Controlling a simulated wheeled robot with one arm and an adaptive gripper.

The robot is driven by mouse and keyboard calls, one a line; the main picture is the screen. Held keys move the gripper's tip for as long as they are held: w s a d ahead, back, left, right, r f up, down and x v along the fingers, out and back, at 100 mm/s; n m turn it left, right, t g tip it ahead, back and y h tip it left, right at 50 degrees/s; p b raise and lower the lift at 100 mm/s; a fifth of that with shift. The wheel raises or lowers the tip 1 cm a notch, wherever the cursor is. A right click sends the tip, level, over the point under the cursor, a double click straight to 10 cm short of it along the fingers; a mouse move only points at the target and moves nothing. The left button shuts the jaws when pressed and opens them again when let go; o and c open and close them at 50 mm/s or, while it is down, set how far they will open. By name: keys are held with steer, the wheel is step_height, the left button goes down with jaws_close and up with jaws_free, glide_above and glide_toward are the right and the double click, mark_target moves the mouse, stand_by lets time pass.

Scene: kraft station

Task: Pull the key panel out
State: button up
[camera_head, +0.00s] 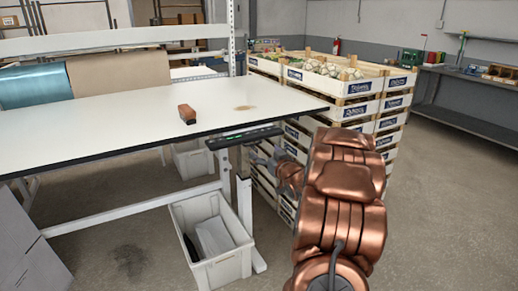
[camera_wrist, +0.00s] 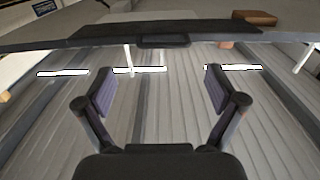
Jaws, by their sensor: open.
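The key panel (camera_head: 245,137) is a flat dark bar with a small green-lit strip, mounted at the front edge of the white table near its right corner. In the wrist view the dark panel (camera_wrist: 100,36) spans the upper part, with a small dark tab (camera_wrist: 164,41) at its middle. My gripper (camera_head: 262,158) is just below the panel's right part in the head view, partly hidden by my copper-coloured arm. In the wrist view my gripper (camera_wrist: 160,89) has its two fingers wide apart with nothing between them. The panel appears beyond the fingertips; I see no contact.
A brown block (camera_head: 187,114) lies on the white table (camera_head: 100,125). A grey bin (camera_head: 213,240) stands below the table's front edge. The floor at the right is clear.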

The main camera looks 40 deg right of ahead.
steer(key=shift+v, duration=2.05)
steer(key=s+a+f+g+p, duration=0.1)
steer(key=s+a+f+g, duration=0.15)
steer(key=a+g, duration=0.45)
steer(key=s+a+f+g, duration=0.1)
steer(key=s+a+g, duration=0.25)
steer(key=a, duration=0.85)
steer(key=s+a+n+g+y, duration=0.1)
steer(key=s+a+g, duration=0.3)
steer(key=s+a, duration=0.7)
steer(key=s+a+n+g+y+p, duration=0.1)
steer(key=s+a+n+g+y, duration=0.1)
steer(key=s+a, duration=0.9)
steer(key=s+g+y, duration=0.1)
steer(key=s+g, duration=0.1)
steer(key=s, duration=0.4)
steer(key=shift+a+g+y, duration=0.3)
steer(key=shift+a+g, duration=0.05)
steer(key=shift+a, duration=0.05)
